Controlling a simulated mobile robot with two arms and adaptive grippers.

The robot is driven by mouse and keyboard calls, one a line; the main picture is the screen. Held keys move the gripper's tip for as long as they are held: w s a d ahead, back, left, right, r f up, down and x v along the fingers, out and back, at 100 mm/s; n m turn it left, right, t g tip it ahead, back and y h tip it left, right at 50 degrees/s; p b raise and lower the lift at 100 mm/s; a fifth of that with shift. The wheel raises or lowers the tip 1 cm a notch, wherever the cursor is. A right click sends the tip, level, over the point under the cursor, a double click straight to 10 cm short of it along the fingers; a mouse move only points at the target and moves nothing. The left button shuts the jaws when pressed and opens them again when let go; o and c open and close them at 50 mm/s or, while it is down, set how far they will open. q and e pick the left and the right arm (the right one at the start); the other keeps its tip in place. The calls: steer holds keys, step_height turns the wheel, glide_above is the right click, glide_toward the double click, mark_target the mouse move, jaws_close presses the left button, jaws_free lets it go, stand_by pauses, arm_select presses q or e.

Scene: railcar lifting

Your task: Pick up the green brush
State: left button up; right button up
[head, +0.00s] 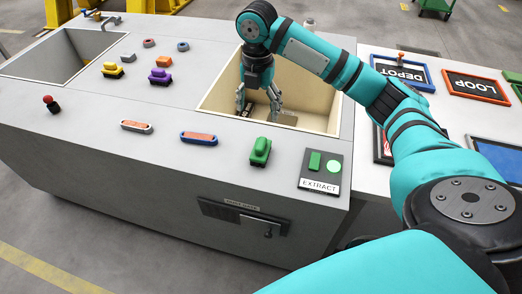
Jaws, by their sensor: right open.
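My left gripper is out of view.
The bin (320,112) has raised walls around my right gripper. A green-button EXTRACT panel (320,172) is right of the green object. Yellow (112,70) and purple (160,77) pieces, a blue-rimmed plate (199,138) and a red knob (48,100) stand leftward. Framed signs lie at right.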

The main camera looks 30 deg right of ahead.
mark_target(261, 143)
steer(key=f, duration=0.7)
steer(key=f+p, duration=0.1)
steer(key=f, duration=0.3)
steer(key=shift+w+d, duration=0.15)
steer(key=shift+d, duration=0.25)
step_height(261, 143, down, 4)
steer(key=shift+d+f+p, duration=0.1)
steer(key=shift+p, duration=0.45)
steer(key=shift+f, duration=0.55)
steer(key=c, duration=1.3)
